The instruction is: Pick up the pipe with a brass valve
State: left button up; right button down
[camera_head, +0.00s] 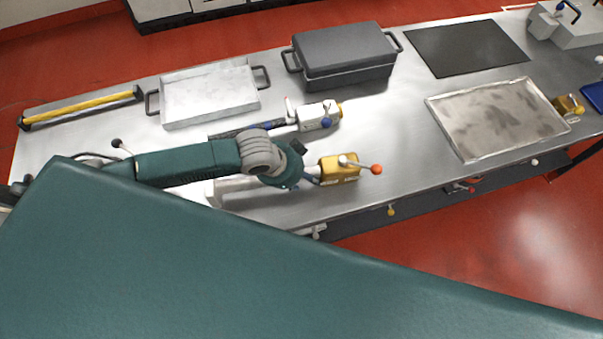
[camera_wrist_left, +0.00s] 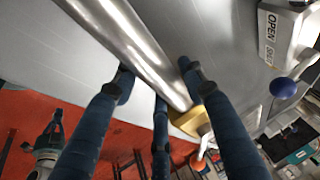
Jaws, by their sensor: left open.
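The pipe with a brass valve (camera_head: 338,168) lies on the steel table in the head view, mostly hidden under my left arm. Its yellow-brass valve body has a lever with a red-orange ball end. In the left wrist view its shiny steel pipe (camera_wrist_left: 130,45) runs diagonally from the top left down to the brass valve (camera_wrist_left: 190,120). My left gripper (camera_wrist_left: 157,78) is open, with its blue fingers on either side of the pipe close to the valve. I cannot tell whether they touch it. In the head view the gripper (camera_head: 311,176) is beside the valve. My right gripper is out of view.
A second valve (camera_head: 317,115), white with a blue ball handle, lies just behind. A grey lidded box (camera_head: 345,62), a white tray (camera_head: 209,97) and a dark plate (camera_head: 466,49) stand along the back. A worn tray (camera_head: 432,107) lies to the right.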

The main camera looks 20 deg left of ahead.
pick_arm(q)
grip_shut()
jog(key=shift+w+d+r, duration=0.1)
jog(key=shift+w+r, duration=0.05)
